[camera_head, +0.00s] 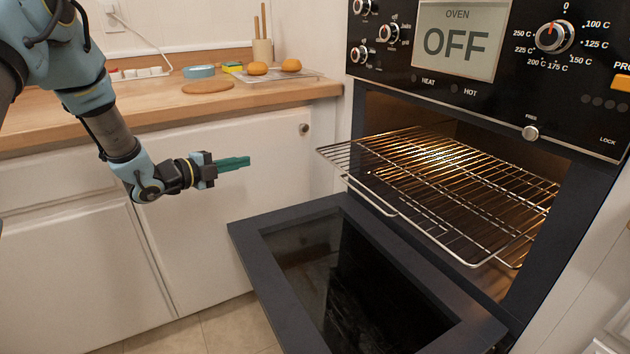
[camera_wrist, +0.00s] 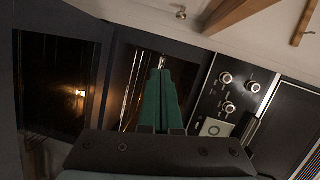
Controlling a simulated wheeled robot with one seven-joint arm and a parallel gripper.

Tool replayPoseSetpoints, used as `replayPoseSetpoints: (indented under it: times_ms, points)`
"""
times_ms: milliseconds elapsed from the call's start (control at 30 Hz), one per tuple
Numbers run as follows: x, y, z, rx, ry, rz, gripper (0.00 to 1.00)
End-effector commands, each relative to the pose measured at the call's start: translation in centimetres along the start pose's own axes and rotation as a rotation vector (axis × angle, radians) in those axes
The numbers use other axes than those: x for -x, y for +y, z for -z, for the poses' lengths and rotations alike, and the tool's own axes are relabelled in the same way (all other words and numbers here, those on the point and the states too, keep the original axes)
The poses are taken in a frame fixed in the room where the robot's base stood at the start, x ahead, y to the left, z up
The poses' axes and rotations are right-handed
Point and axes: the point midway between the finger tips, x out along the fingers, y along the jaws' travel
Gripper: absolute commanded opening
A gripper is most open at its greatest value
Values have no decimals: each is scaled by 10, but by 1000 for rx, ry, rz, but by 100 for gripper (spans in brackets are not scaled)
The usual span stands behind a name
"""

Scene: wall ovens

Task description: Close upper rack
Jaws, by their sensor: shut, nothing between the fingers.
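The upper rack (camera_head: 400,165) is a wire rack that sticks out of the oven cavity over the lowered oven door (camera_head: 350,270). A second, lower rack (camera_head: 375,200) shows beneath it, its front edge less far out. My gripper (camera_head: 248,162), with green fingers, is in the air left of the upper rack's front edge, apart from it. The fingers are shut and empty. In the wrist view the shut fingers (camera_wrist: 160,75) point toward the oven, which appears turned on its side. The racks are hard to make out there.
The oven control panel (camera_head: 490,70) with knobs and an OFF display is above the cavity. A wooden counter (camera_head: 180,110) at the left holds a tray with buns (camera_head: 290,65), a round board (camera_head: 208,87) and a blue dish (camera_head: 198,71). White cabinets are below. Air between gripper and rack is clear.

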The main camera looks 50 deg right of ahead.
Motion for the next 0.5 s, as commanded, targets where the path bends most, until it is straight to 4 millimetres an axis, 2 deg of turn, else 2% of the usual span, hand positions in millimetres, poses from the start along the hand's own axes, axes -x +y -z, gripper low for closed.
replayPoseSetpoints:
  times_ms: [33, 100, 200, 367, 500]
  points:
    - [-16, 17, 18, -53, 91, 35, 0]
    - [-28, 24, 40, -114, 188, 83, 0]
    - [-34, 28, 59, -161, 267, 129, 0]
    - [-44, 26, 68, -178, 294, 146, 0]
    - [-64, 23, 75, -175, 294, 145, 0]
